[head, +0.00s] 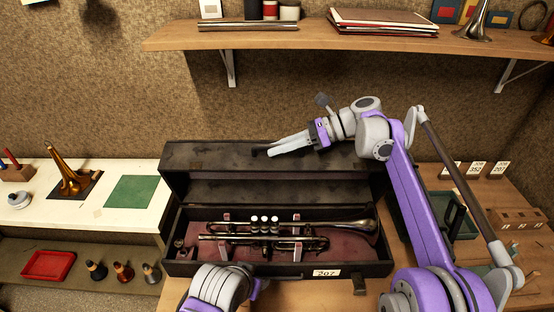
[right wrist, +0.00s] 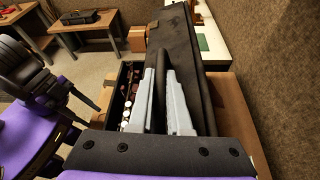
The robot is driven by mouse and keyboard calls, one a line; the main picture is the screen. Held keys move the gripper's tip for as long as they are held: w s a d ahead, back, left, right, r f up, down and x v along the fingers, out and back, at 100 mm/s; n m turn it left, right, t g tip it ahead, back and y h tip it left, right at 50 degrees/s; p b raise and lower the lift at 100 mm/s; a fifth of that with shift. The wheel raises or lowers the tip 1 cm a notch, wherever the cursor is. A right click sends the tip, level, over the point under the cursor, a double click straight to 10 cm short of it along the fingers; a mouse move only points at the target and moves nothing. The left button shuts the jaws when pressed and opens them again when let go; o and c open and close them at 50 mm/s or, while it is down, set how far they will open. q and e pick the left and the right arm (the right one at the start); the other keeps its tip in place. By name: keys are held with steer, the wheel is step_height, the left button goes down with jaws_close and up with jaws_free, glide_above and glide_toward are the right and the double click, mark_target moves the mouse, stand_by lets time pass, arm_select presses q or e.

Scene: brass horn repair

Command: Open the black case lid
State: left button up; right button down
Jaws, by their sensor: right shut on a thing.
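The black case (head: 345,268) stands on the wooden bench with its lid (head: 215,160) raised at the back. A trumpet (head: 335,228) with white-topped valves lies on the dark red lining inside. My right gripper (head: 268,152) reaches in from the right at the lid's upper edge. In the right wrist view its two grey fingers (right wrist: 162,100) are shut on the lid's dark edge, one on each side. Grey and purple links of my left arm show low in front of the case, but its fingers do not show.
A wooden shelf (head: 330,38) hangs above the case with papers and spools on it. A white bench (head: 110,215) with a green mat (head: 133,191) and a brass bell (head: 70,178) is at the left. A green bin (head: 462,222) is at the right. A number tag (head: 327,273) sits at the case front.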

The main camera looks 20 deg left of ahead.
steer(key=shift+w+a+f+p, duration=0.1)
steer(key=shift+w+a, duration=0.2)
steer(key=shift+w, duration=0.45)
steer(key=shift+w+a+r+p, duration=0.1)
steer(key=shift+w+a, duration=0.15)
steer(key=shift+w, duration=0.55)
steer(key=shift+w+a+f+p, duration=0.1)
steer(key=shift+w+a, duration=0.2)
steer(key=shift+w, duration=0.45)
steer(key=c, duration=0.9)
jaws_free()
steer(key=shift+o, duration=0.2)
steer(key=shift+d, duration=0.1)
